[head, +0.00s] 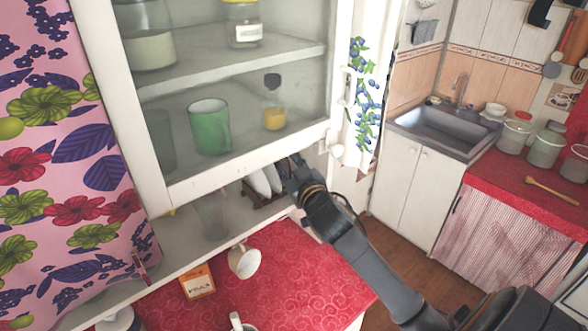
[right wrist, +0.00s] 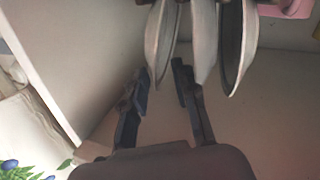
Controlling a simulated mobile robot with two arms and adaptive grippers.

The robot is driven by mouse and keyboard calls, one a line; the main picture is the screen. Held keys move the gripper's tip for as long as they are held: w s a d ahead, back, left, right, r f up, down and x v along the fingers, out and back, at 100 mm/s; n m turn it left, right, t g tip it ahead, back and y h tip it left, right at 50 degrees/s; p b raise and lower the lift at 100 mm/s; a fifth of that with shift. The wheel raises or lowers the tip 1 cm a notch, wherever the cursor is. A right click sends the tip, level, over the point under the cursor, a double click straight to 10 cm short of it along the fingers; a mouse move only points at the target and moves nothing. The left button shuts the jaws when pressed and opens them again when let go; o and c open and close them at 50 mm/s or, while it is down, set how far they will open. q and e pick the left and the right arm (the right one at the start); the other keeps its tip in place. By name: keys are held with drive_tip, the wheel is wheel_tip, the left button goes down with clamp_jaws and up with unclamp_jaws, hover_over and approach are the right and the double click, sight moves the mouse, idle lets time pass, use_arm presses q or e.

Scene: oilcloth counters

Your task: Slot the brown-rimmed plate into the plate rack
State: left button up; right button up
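The dark plate rack (head: 258,201) stands on the shelf below the glass-fronted cabinet and holds white plates (head: 262,181) on edge. My right gripper (head: 293,166) is just right of these plates, partly hidden under the cabinet. Several plates stand on edge beyond the fingertips there, including a left plate (right wrist: 161,35), a middle plate (right wrist: 204,45) and a right plate with a darker rim (right wrist: 246,50). I cannot tell for sure which one is brown-rimmed. My left gripper is not in view.
The cabinet (head: 180,185) hangs low over the rack, leaving little height. A white mug (head: 244,262) and a small box (head: 198,282) stand on the red counter (head: 310,275). A clear glass (head: 213,217) is left of the rack. The sink (head: 445,128) is far right.

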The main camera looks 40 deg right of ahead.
drive_tip(key=v, duration=1.1)
drive_tip(key=shift+s, duration=0.3)
